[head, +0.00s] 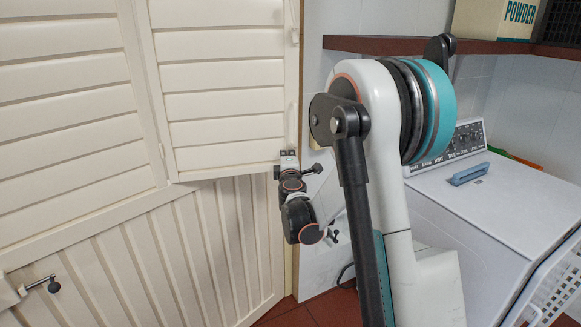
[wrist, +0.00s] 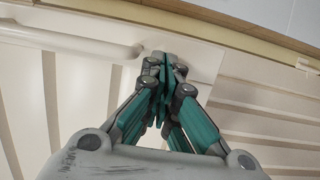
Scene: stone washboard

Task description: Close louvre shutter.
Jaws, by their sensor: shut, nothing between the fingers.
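The cream louvre shutter (head: 225,95) is the slatted upper panel in the middle of the head view. Its bottom edge slants across the door below, and I cannot tell how wide any gap is. A slim pale handle (head: 291,122) runs up its right edge; a rounded handle bar also shows in the wrist view (wrist: 80,44). My gripper (head: 289,156) is at the shutter's lower right corner, just below the handle. In the wrist view its teal fingers (wrist: 160,70) are shut and empty, with tips close to the cream surface beside the handle's end; contact is unclear.
Another louvre panel (head: 65,110) is at the left, above a ribbed lower door (head: 180,250). A white washing machine (head: 490,215) stands at the right with a blue handle-like item on top. A dark red shelf (head: 400,46) holds a powder box (head: 497,18). A white basket (head: 555,285) is at lower right.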

